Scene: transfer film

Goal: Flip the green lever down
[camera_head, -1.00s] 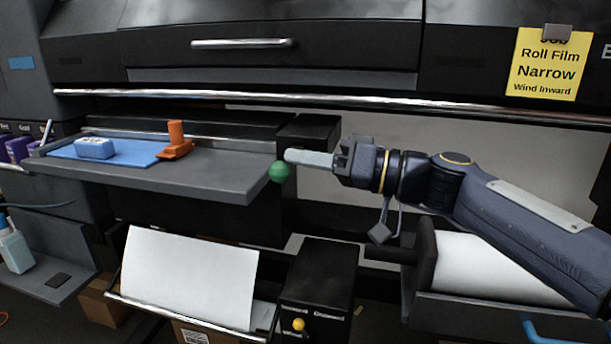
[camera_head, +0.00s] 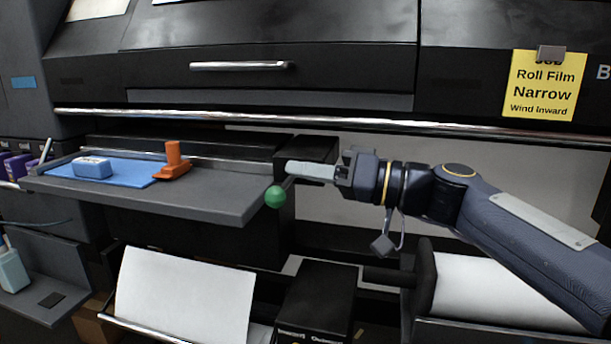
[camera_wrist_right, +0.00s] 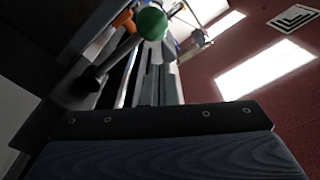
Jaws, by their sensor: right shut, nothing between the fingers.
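The green lever shows as a green ball knob (camera_head: 275,197) at the right front corner of the grey shelf. In the right wrist view the green knob (camera_wrist_right: 152,24) sits on a dark rod that rises from a mount at the left. My right gripper (camera_head: 290,170) is shut and empty. Its fingertips are just above and to the right of the knob in the head view. In the right wrist view the fingers (camera_wrist_right: 158,80) point toward the knob. I cannot tell whether they touch it. My left gripper is not in view.
The grey shelf (camera_head: 215,205) holds a blue mat, a blue-and-white block (camera_head: 92,168) and an orange tool (camera_head: 173,160). A black box (camera_head: 315,300) stands below. A white roll (camera_head: 490,275) lies under my right arm. A metal bar (camera_head: 330,124) runs above.

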